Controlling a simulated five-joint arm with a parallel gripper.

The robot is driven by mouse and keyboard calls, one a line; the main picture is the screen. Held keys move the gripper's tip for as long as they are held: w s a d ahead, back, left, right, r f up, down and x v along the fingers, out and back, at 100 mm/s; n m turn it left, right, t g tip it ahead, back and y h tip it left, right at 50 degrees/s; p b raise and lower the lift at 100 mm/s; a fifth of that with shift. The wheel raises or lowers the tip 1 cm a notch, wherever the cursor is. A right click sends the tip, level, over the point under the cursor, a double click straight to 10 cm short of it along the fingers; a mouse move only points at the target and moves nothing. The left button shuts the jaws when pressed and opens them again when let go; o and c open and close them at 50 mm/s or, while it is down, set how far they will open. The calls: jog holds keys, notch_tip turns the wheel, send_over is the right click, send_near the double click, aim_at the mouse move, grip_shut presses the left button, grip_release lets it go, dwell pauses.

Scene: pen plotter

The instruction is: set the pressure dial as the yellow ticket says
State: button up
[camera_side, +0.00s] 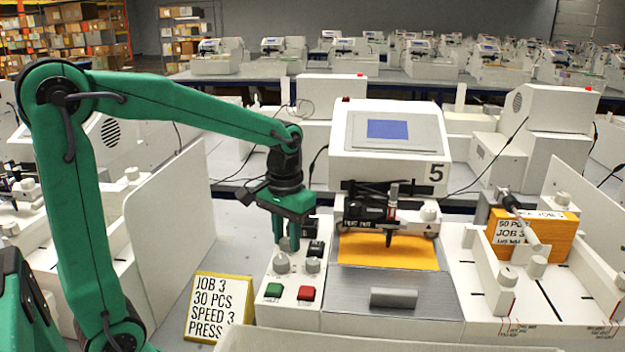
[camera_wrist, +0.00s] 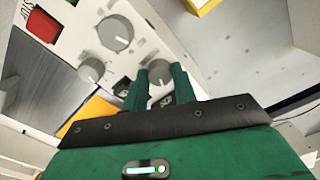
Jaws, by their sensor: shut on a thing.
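The yellow ticket (camera_side: 217,307) stands left of the machine and reads JOB 3, 30 PCS, SPEED 3, PRESS; I cannot read a value after PRESS. My gripper (camera_side: 287,246) points down over the back left of the control panel. It is shut on a grey dial (camera_wrist: 158,74), mostly hidden between the fingers. Two other grey dials, a left one (camera_side: 282,264) and a right one (camera_side: 312,265), are in front of it and free of the fingers. The dial labels are too small to read, so I cannot tell which is the pressure dial.
Green (camera_side: 273,290) and red (camera_side: 306,293) buttons sit at the panel's front. Black switches (camera_side: 316,248) are just right of my fingers. The pen carriage (camera_side: 389,221) stands over orange paper (camera_side: 388,251) to the right. A white partition (camera_side: 170,225) rises at left.

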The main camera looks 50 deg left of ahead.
aim_at(286, 240)
dwell(0.3)
jog(key=o, duration=0.7)
jog(key=shift+r, duration=0.15)
jog(key=shift+r, duration=3.85)
jog(key=shift+s, duration=0.1)
